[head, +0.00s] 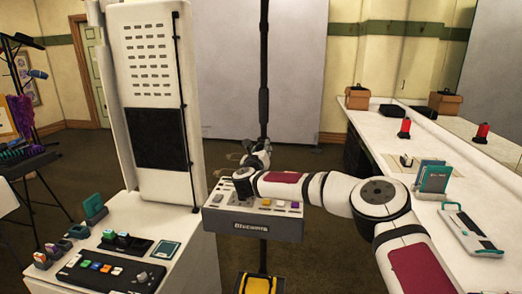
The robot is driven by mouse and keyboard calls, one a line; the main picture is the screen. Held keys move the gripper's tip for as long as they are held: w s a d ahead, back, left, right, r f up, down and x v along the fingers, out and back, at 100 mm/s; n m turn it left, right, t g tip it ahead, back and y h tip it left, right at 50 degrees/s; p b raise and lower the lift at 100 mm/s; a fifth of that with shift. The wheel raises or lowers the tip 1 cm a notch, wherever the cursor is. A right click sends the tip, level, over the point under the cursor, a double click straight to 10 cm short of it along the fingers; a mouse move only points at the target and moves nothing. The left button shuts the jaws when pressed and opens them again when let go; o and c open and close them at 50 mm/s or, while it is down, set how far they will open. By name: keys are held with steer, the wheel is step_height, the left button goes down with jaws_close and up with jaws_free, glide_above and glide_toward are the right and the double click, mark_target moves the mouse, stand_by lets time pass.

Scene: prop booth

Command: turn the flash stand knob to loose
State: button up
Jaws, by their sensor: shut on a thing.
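The flash stand (263,75) is a thin black upright pole in the middle of the head view, with a thicker sleeve partway up. My arm reaches in from the right, and my gripper (257,157) is at the pole, just above a grey control box. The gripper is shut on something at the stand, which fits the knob. The knob itself is hidden by the fingers and too small to make out, so its setting cannot be read.
The grey box (254,226) with small coloured knobs sits just below my gripper. A tall white cabinet (152,100) and a console (110,270) stand to the left. A long white counter (425,160) with boxes and red items runs along the right.

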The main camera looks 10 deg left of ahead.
steer(key=n, duration=0.3)
steer(key=shift+r+n, duration=0.1)
steer(key=shift+n, duration=0.2)
steer(key=n, duration=0.4)
steer(key=shift+n, duration=0.3)
steer(key=n, duration=0.4)
steer(key=shift+b, duration=0.3)
steer(key=shift+n+b, duration=0.3)
steer(key=shift+n, duration=1.4)
steer(key=o, duration=1.2)
steer(key=shift+c, duration=0.2)
steer(key=shift+s, duration=0.1)
